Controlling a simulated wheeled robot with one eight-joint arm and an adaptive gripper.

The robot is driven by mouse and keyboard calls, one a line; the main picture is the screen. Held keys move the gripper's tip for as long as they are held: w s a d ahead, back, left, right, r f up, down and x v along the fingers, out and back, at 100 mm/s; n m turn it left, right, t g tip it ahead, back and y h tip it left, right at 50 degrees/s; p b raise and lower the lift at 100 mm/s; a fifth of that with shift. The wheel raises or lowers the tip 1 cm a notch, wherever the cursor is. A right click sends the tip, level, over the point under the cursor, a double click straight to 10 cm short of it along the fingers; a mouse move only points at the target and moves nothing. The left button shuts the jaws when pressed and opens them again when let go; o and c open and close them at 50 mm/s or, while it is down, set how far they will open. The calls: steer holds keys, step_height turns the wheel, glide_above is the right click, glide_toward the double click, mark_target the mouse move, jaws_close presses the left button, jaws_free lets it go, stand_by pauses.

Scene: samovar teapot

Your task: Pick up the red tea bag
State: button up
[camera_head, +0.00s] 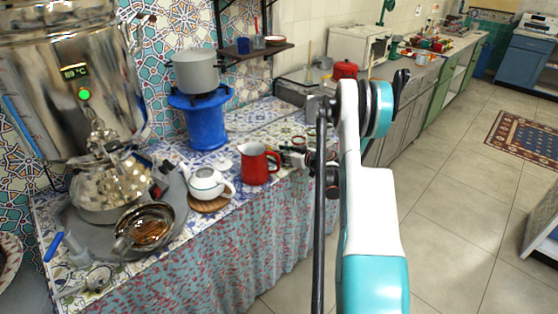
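I cannot make out a red tea bag for certain; it may be hidden or too small to tell. My gripper (291,155) is at the right end of the tiled counter, just right of a red mug (258,163), and points left. It is small and dark in this view, and I cannot tell whether its fingers are apart or hold anything. I also cannot tell whether it touches the mug. Small reddish round dishes (299,140) show just behind the gripper, partly covered by it.
A white teapot (207,184) stands on a round wooden mat left of the mug. A grey pot (194,70) sits on a blue burner (199,122).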

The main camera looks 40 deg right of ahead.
steer(key=shift+w, duration=0.2)
steer(key=shift+c, duration=0.3)
steer(key=c, duration=0.4)
steer(key=shift+r, duration=0.1)
